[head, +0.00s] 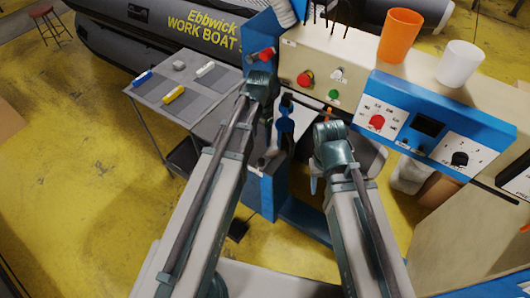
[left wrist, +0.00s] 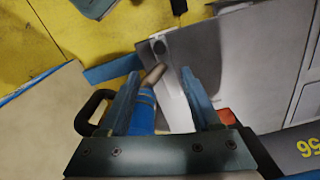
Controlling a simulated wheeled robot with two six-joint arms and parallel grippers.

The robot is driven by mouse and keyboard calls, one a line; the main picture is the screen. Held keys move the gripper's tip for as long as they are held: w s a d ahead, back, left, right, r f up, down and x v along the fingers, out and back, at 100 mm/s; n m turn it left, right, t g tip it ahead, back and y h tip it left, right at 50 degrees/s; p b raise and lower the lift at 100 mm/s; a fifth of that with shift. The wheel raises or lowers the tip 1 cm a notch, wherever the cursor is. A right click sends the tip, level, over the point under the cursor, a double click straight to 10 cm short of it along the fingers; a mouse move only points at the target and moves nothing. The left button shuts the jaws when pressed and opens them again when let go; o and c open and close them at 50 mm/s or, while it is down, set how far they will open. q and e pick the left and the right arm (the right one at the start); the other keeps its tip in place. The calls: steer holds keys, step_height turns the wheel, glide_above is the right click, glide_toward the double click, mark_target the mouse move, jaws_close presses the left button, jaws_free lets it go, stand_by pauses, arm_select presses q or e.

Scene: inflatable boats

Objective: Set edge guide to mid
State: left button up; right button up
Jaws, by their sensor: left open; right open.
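My left gripper (left wrist: 163,90) is open in the left wrist view, with its two blue-grey fingers apart. A blue cylinder with a brown tip (left wrist: 145,100) shows by the left finger; I cannot tell whether they touch. A pale grey strip with a dark round knob (left wrist: 159,47) lies beyond the fingertips. I cannot tell for certain whether this is the edge guide. In the head view my left gripper (head: 262,85) is at the blue left end of the machine, its fingertips mostly hidden. My right gripper (head: 330,150) is open below the control panel, its fingers partly hidden.
The machine's beige panel (head: 310,62) has red and green buttons. A blue-framed panel (head: 425,122) carries dials. An orange cup (head: 399,36) and a white cup (head: 460,63) stand on top. A grey cart (head: 168,112) holds small coloured items, near a grey boat (head: 140,38).

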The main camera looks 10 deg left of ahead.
mark_target(261, 160)
arm_select(q)
step_height(261, 160, down, 14)
steer(key=b, duration=1.4)
steer(key=shift+s, duration=0.1)
steer(key=shift+r, duration=0.1)
jaws_close()
stand_by(0.6)
